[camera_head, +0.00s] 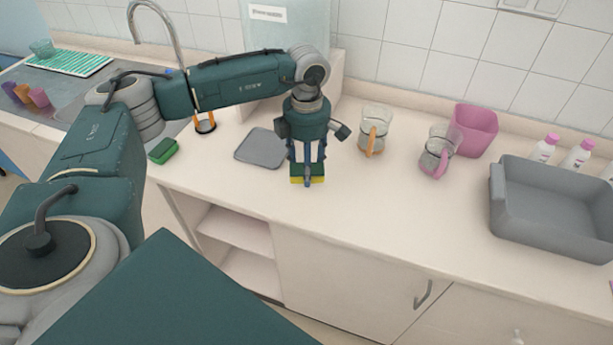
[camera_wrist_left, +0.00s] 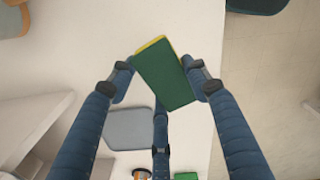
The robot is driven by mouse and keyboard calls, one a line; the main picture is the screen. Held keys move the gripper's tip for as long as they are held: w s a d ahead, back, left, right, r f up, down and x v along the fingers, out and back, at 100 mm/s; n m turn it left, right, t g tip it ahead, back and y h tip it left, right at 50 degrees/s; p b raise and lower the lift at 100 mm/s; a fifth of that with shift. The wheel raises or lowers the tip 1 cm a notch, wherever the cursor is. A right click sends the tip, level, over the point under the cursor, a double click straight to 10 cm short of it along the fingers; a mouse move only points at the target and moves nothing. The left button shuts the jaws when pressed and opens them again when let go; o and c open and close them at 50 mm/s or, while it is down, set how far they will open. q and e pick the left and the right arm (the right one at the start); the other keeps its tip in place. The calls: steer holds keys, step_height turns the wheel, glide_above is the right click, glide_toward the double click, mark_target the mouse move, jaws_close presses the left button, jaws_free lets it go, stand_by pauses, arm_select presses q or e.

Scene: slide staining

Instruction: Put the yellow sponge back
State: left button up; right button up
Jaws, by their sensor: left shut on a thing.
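My left gripper (camera_head: 307,176) is shut on the yellow sponge (camera_head: 308,180), which has a dark green layer on top. In the head view it is over the counter near the front edge; whether it touches the counter I cannot tell. The left wrist view shows the fingers on both sides of the sponge (camera_wrist_left: 163,74), green face towards the camera and a thin yellow edge showing. A green sponge (camera_head: 163,151) lies on the counter beside the sink. A grey mat (camera_head: 262,148) lies left of the gripper. My right gripper is not in view.
Two jugs, one with an orange handle (camera_head: 373,131) and one with a pink handle (camera_head: 437,151), stand to the right. Behind are a pink container (camera_head: 474,130) and a grey tub (camera_head: 550,230) further right. The counter front between mat and tub is clear.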

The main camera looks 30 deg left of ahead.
mark_target(307, 190)
arm_select(q)
steer(key=shift+f, duration=0.85)
step_height(307, 190, down, 4)
steer(key=shift+f+p, duration=0.2)
steer(key=shift+p, duration=0.45)
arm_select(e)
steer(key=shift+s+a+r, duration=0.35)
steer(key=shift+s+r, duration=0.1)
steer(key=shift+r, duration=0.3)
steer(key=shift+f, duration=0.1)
arm_select(q)
steer(key=o, duration=1)
steer(key=shift+f, duration=0.1)
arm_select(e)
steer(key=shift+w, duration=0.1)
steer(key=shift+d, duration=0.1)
